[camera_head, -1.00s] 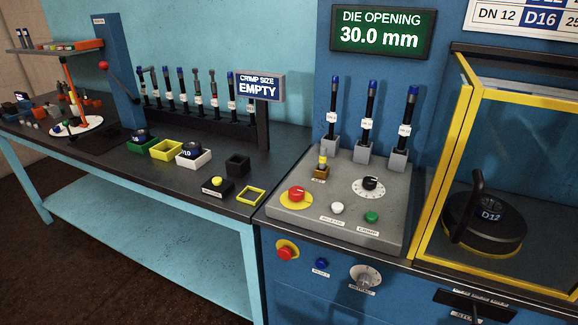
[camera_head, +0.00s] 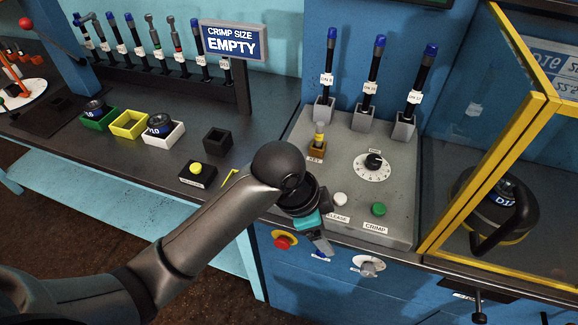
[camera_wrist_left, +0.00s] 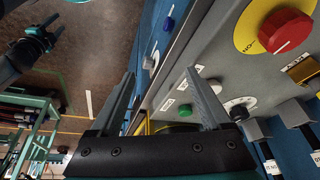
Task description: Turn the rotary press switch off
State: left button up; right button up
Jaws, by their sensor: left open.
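A black rotary knob with a white dial (camera_head: 373,164) sits on top of the grey control panel. A grey rotary knob (camera_head: 368,266) sits on the blue front face below; it shows in the left wrist view (camera_wrist_left: 148,63). My left gripper (camera_head: 321,241) is open and empty at the panel's front edge, above the front face and left of the grey knob. In the left wrist view its two fingers (camera_wrist_left: 160,74) stand apart. A second gripper (camera_wrist_left: 38,40), apparently my right, shows far off there, its jaws unclear.
White (camera_head: 340,199) and green (camera_head: 379,209) buttons are close by. Another red button (camera_head: 283,241) is on the front. A yellow-framed enclosure (camera_head: 470,150) stands right.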

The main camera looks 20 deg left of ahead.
pick_arm(q)
jog(key=w+r+m, duration=0.1)
jog(key=w+a+r+m+y, duration=0.1)
jog(key=w+r+m, duration=0.1)
jog(key=w+a+r+m+g, duration=0.1)
jog(key=w+r, duration=0.1)
jog(key=shift+w+r+m, duration=0.15)
jog(key=shift+r+m, duration=0.1)
jog(key=shift+m, duration=0.05)
jog(key=w+a+r+m+g+y, duration=0.1)
jog(key=w+a+r+m, duration=0.1)
jog(key=a+r, duration=0.25)
jog(key=w+a+r+m+y, duration=0.1)
jog(key=w+a+r+y, duration=0.15)
jog(key=r, duration=0.25)
jog(key=shift+h, duration=0.35)
jog(key=f+b, duration=0.1)
jog(key=f, duration=0.6)
jog(key=f+b, duration=0.1)
jog(key=f, duration=0.6)
jog(key=shift+w+a+f, duration=0.1)
jog(key=shift+w+f, duration=0.1)
pick_arm(e)
jog(key=shift+w+d+f, duration=0.1)
jog(key=shift+w+f, duration=0.05)
jog(key=shift+f, duration=0.4)
jog(key=shift+w+d+f, duration=0.1)
jog(key=shift+w+f, duration=0.05)
jog(key=shift+f, duration=0.4)
